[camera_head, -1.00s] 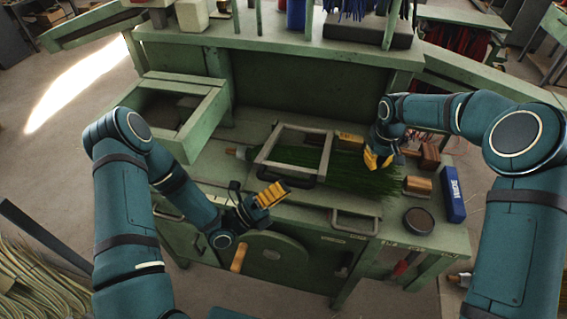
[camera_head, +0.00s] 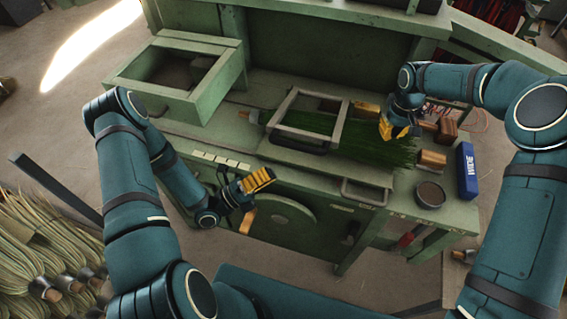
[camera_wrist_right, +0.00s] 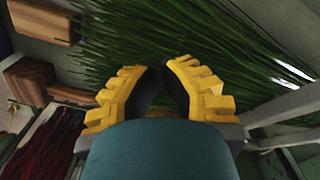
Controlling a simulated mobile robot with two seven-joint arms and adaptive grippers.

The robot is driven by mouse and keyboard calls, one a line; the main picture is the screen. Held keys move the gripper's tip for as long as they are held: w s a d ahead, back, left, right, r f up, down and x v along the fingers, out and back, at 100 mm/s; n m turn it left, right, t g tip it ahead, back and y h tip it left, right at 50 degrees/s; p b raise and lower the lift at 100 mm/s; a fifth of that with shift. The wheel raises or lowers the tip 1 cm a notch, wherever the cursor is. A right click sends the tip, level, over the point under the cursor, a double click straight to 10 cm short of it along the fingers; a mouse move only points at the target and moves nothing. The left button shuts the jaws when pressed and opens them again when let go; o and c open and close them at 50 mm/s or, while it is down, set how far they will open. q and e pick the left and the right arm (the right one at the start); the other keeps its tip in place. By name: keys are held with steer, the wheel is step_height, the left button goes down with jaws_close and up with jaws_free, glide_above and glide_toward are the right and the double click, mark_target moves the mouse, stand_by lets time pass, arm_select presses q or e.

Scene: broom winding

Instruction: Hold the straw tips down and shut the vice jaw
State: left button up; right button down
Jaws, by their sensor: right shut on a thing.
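The green straw bundle (camera_head: 375,152) lies across the bench, its tips fanning out to the right. The grey vice jaw frame (camera_head: 342,127) lies across the bundle; how tightly it presses cannot be told. My right gripper (camera_head: 393,129) is low over the tips, shut on straw. In the right wrist view, its yellow fingers (camera_wrist_right: 160,72) converge at the straw (camera_wrist_right: 130,40); their contact is partly hidden. My left gripper (camera_head: 258,180) is in front of the bench edge, above the wooden handle (camera_head: 247,221) and apart from the vice frame. Its finger gap is not clear.
Wooden blocks (camera_head: 432,160), a round dark tin (camera_head: 430,194) and a blue box (camera_head: 467,170) stand right of the straw. A green open tray (camera_head: 215,88) is at the left. A metal pull handle (camera_head: 363,193) juts from the bench front.

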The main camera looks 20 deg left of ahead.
arm_select(q)
steer(key=shift+v, duration=2)
